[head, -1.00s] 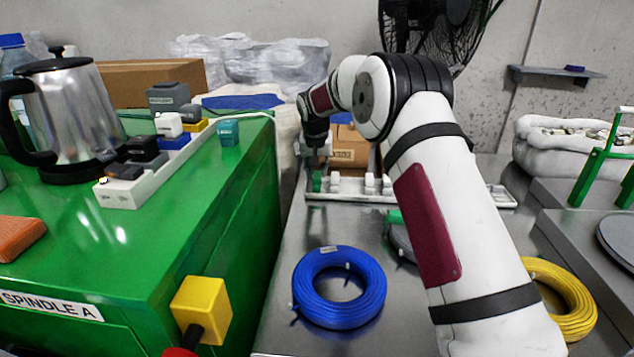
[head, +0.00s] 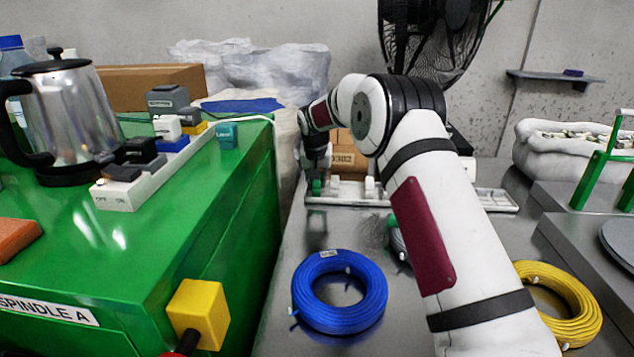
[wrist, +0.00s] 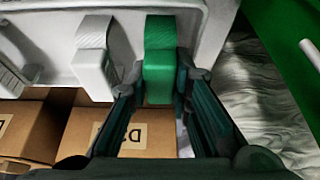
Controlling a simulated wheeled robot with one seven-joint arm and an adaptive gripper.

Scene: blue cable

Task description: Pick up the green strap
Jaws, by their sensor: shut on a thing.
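The green strap (wrist: 160,62) is in the wrist view, between the two fingers of my gripper (wrist: 160,82), which is shut on it. It lies against a white tray (wrist: 40,50), beside a white strap of similar shape (wrist: 92,60). In the head view a small patch of green strap (head: 316,186) shows at the tips of my gripper (head: 317,178), at the left end of the white tray (head: 350,199). I cannot tell whether the strap is clear of the tray.
Cardboard boxes (wrist: 135,130) stand close by the tray. The green cabinet (head: 225,190) rises left of my gripper. A blue cable coil (head: 340,318) and a yellow coil (head: 580,325) lie on the metal bench. A fan (head: 430,40) stands behind.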

